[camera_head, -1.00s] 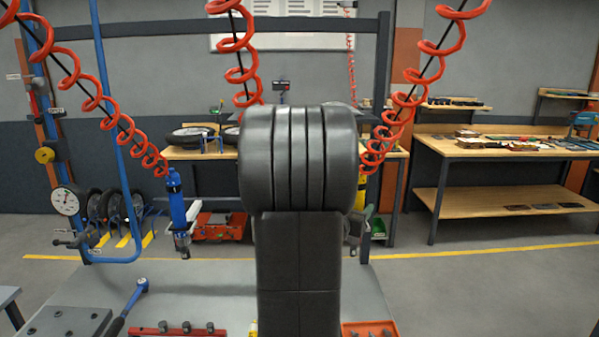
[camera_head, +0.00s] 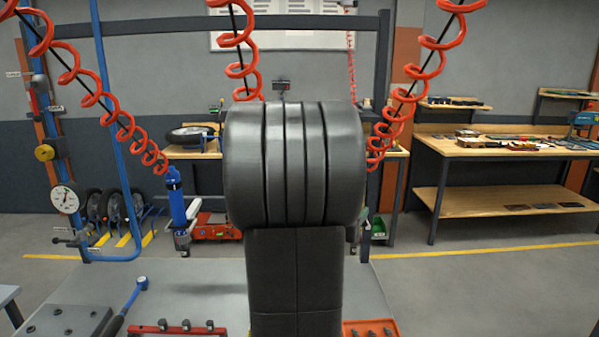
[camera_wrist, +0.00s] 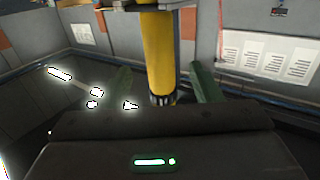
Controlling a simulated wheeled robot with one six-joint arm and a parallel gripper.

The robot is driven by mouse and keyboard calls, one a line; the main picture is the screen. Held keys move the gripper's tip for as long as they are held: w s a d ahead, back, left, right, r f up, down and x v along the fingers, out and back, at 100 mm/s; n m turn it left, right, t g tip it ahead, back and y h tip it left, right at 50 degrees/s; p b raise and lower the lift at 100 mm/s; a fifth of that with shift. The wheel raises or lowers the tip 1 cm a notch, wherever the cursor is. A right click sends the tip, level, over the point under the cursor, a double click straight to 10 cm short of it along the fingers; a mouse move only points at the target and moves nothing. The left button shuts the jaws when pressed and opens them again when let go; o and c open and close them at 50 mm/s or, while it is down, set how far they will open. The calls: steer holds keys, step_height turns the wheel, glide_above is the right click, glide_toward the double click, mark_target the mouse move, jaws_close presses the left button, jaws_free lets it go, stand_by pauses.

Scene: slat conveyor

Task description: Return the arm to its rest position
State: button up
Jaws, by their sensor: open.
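My gripper (camera_wrist: 158,72) shows in the wrist view with its two green fingers apart, one on each side of a yellow cylinder (camera_wrist: 158,45). The cylinder hangs upright with a dark lower end. I see no finger touching it, and I cannot tell how far beyond the fingers it is. In the head view my own dark arm fills the middle of the picture and hides my gripper and whatever is behind it.
Red coiled hoses (camera_head: 238,40) hang left, centre and right; a blue tool (camera_head: 176,205) hangs on the left one. Below are a grey bench (camera_head: 200,285), a torque wrench (camera_head: 128,303), a red rail (camera_head: 180,331) and an orange tray (camera_head: 370,329). A wooden workbench (camera_head: 480,150) stands right.

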steer(key=p+x, duration=0.1)
steer(key=x, duration=0.5)
steer(key=shift+w+d, duration=0.1)
steer(key=shift+w+d+r+p, duration=0.15)
steer(key=shift+w+r+p, duration=0.1)
steer(key=shift+r+p, duration=0.25)
steer(key=shift+w+d+r+p, duration=0.1)
steer(key=shift+w+r+p, duration=0.15)
steer(key=shift+r+p, duration=0.2)
steer(key=shift+s+f+b, duration=0.2)
steer(key=shift+s+b, duration=0.1)
steer(key=shift+b, duration=0.2)
steer(key=shift+s, duration=0.8)
